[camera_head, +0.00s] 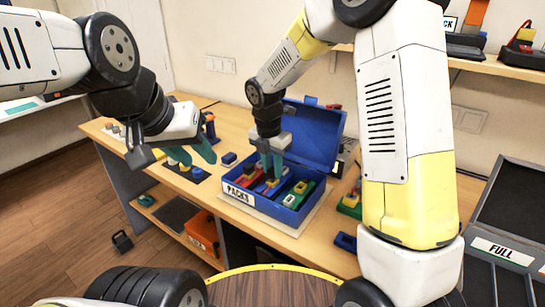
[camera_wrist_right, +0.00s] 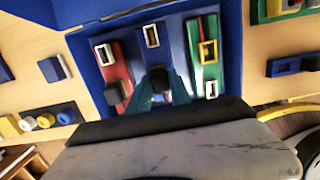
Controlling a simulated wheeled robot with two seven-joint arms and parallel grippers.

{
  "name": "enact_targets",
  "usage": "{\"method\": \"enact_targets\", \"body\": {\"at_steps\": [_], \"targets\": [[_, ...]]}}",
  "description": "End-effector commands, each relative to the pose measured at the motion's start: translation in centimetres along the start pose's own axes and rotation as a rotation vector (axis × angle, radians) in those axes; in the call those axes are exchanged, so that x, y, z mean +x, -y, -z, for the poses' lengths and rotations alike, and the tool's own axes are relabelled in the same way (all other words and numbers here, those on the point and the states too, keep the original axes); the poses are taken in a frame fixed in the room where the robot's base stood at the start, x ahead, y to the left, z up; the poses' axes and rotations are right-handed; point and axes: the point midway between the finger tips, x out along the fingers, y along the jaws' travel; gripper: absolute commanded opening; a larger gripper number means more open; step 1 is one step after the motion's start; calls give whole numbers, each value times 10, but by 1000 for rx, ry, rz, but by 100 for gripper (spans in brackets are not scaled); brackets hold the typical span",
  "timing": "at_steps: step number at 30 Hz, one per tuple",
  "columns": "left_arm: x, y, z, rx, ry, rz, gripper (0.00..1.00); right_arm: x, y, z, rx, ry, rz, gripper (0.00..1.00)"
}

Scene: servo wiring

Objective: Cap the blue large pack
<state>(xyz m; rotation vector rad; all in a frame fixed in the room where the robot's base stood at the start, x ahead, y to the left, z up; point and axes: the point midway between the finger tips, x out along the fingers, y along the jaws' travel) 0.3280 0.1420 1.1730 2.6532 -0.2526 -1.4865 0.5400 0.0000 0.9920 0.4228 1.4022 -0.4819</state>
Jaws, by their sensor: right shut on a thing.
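The blue pack (camera_wrist_right: 151,36) lies in the middle of the open blue box (camera_head: 290,213) marked PACKS, between a red pack (camera_wrist_right: 118,65) and a green pack (camera_wrist_right: 196,45). A white-rimmed opening shows at its far end. My right gripper (camera_head: 271,165) points down into the box and is shut on a small dark block (camera_wrist_right: 159,76) over the near part of the blue pack. The fingers hide whether the block touches the pack. My left gripper (camera_head: 174,156) looks open and empty, left of the box above the table.
The box's raised lid (camera_head: 312,133) stands behind the packs. Small coloured parts (camera_head: 180,155) lie left of the box, with a blue block (camera_head: 229,159) beside it. A green part (camera_head: 350,205) and a blue frame (camera_head: 345,242) lie to its right. A FULL bin (camera_head: 503,250) stands far right.

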Motion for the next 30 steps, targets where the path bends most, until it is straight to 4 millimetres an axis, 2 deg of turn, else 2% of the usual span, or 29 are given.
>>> {"method": "enact_targets", "body": {"at_steps": [16, 17, 20, 30], "targets": [[0, 0, 0, 0, 0, 0, 36, 14, 0, 2, -1, -1, 1, 0], [0, 0, 0, 0, 0, 0, 36, 14, 0, 2, 0, -1, 0, 28], [0, 0, 0, 0, 0, 0, 36, 14, 0, 2, 0, -1, 0, 48], [0, 0, 0, 0, 0, 0, 36, 12, 0, 2, 0, 0, -1, 50]]}}
